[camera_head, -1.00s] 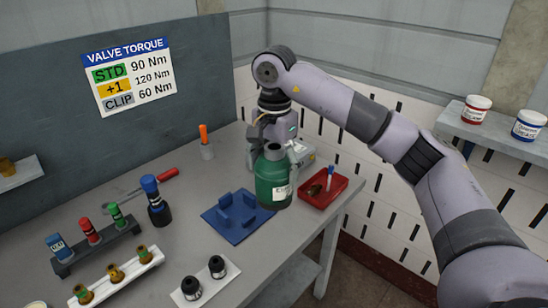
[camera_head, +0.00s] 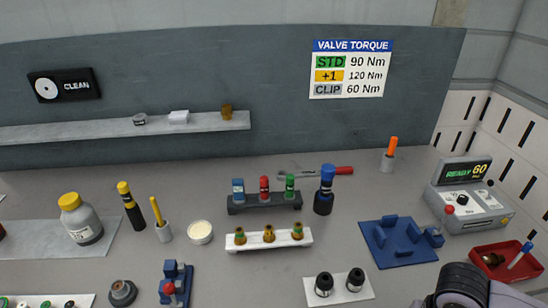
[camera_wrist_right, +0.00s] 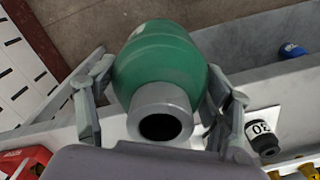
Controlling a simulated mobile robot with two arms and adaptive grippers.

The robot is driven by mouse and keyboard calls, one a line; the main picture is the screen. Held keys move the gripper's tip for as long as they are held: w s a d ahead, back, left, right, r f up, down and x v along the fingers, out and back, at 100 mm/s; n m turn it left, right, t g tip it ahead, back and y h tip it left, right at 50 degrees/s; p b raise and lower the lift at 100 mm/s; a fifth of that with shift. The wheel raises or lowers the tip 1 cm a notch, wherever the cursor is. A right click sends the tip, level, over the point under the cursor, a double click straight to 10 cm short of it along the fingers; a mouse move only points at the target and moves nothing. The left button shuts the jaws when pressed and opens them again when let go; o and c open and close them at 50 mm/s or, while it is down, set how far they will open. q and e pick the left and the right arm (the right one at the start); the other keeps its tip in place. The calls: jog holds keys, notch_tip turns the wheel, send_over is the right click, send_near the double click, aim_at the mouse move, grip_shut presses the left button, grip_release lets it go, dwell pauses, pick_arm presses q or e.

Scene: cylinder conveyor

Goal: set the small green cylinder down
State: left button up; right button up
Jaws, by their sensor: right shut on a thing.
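The small green cylinder (camera_wrist_right: 160,60) shows in the right wrist view, with its grey open neck (camera_wrist_right: 160,118) facing the camera. My right gripper (camera_wrist_right: 157,95) is shut on it, with a finger on each side. The cylinder's far end is hidden, and I cannot tell its height above what lies below. In the head view the cylinder is out of sight, and only a dark part of my right arm shows at the bottom right. My left gripper is in neither view.
The grey bench (camera_head: 330,222) holds a blue fixture (camera_head: 398,240), a torque display box (camera_head: 470,195), a red tray (camera_head: 490,270), a socket rack (camera_head: 265,205) and a white holder (camera_head: 300,236). A black socket (camera_wrist_right: 264,133) lies near the cylinder in the wrist view.

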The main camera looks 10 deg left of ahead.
jog(key=s+f, duration=0.1)
jog(key=s+a+f+n, duration=0.1)
jog(key=f, duration=0.1)
jog(key=s+f+n, duration=0.1)
jog(key=shift+s+a+f, duration=0.25)
jog(key=shift+a, duration=0.1)
jog(key=shift+a, duration=0.1)
jog(key=shift+d, duration=0.2)
